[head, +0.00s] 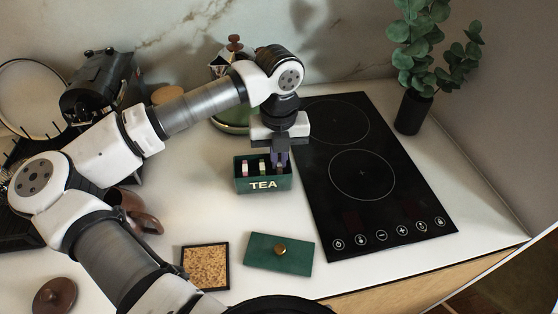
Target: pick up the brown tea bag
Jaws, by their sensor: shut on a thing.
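A green box marked TEA (263,184) stands open on the white counter, left of the black hob. Several small tea bags stand in it, with pale, green and dark tags showing. My gripper (279,165) points down into the right part of the box. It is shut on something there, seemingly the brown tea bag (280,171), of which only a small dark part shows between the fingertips. The fingers and the box's front wall hide the rest.
The green lid with a brass knob (279,254) lies in front of the box, beside a cork coaster (205,266). A brown mug (136,215) stands left. The black hob (362,180) lies right, with a plant in a dark vase (413,112) behind it.

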